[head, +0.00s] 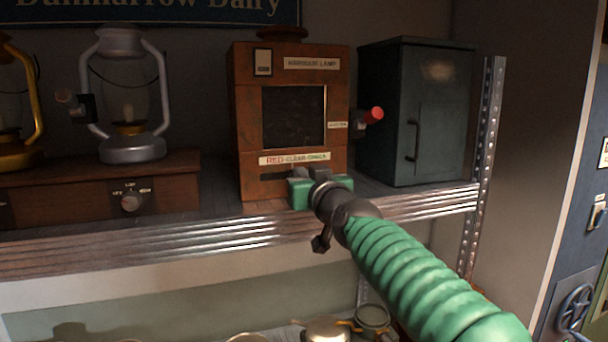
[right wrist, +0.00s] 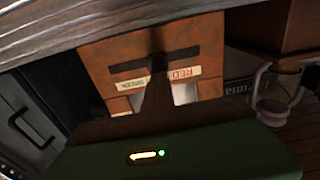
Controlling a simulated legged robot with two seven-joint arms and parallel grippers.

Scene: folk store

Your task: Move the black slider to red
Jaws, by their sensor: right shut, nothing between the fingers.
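The harbour lamp box (head: 244,120) is orange-brown and stands on the shelf, with a dark window in front. A RED-CLEAR-GREEN label (head: 294,158) is on its lower front, above a dark horizontal slot (head: 272,176). In the right wrist view the slot (right wrist: 125,73) and label (right wrist: 180,73) appear upside down, with a dark upright shape across the slot's middle. I cannot distinguish the black slider from the gripper's dark parts. My left gripper is not in view.
A dark metal cabinet (head: 432,120) stands close on the right. A red-tipped knob (head: 373,114) sticks out from the box's right side. A silver lantern (head: 131,110) stands on a wooden base at left. The metal shelf edge (head: 220,232) runs below.

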